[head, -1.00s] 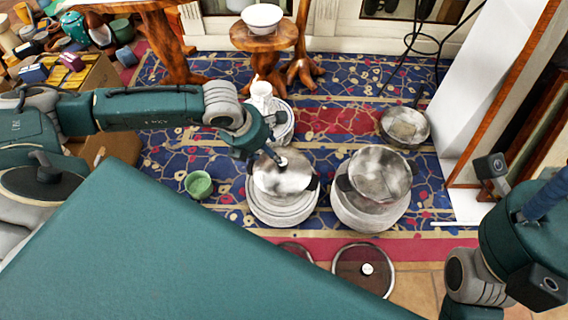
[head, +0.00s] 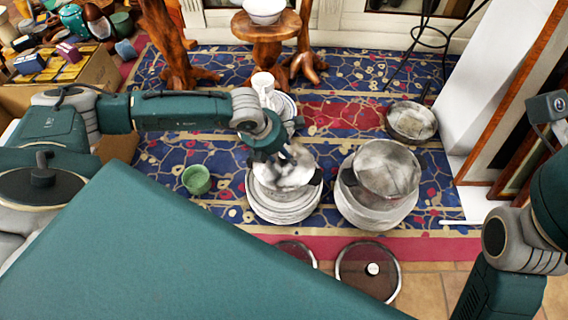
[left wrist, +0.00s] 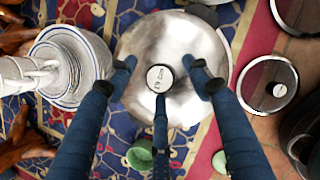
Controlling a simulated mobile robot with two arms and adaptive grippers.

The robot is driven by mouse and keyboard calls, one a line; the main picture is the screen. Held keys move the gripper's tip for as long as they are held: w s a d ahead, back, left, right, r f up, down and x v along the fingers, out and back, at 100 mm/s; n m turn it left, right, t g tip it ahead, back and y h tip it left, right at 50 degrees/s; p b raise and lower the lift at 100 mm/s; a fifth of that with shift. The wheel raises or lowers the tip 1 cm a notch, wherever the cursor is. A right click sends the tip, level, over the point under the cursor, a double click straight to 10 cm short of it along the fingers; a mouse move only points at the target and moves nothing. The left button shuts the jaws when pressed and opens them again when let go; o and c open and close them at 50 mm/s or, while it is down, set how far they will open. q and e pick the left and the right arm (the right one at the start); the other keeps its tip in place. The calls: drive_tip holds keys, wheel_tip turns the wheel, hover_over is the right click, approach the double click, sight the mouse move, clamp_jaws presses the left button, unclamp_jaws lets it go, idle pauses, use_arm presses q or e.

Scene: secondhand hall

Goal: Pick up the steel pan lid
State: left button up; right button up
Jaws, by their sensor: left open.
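The steel pan lid (left wrist: 170,45) is a shiny round disc with a dark knob (left wrist: 160,77) at its centre. In the head view the lid (head: 296,178) lies on top of a pale stack on the rug, partly hidden by my left gripper (head: 282,160). In the left wrist view the fingers of my left gripper (left wrist: 161,76) are spread around the knob, with a gap on each side. I cannot tell how high they are above the lid. My right arm shows at the right edge, but its gripper is out of view.
A green cup (head: 196,180) is to the left, and white plates (left wrist: 66,62) with a pitcher stand behind. Glass lids (head: 368,272) lie in front. A frying pan (head: 411,122) is farther back.

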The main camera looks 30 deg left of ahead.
use_arm(q)
drive_tip(key=shift+c, duration=0.3)
drive_tip(key=shift+r, duration=0.1)
clamp_jaws()
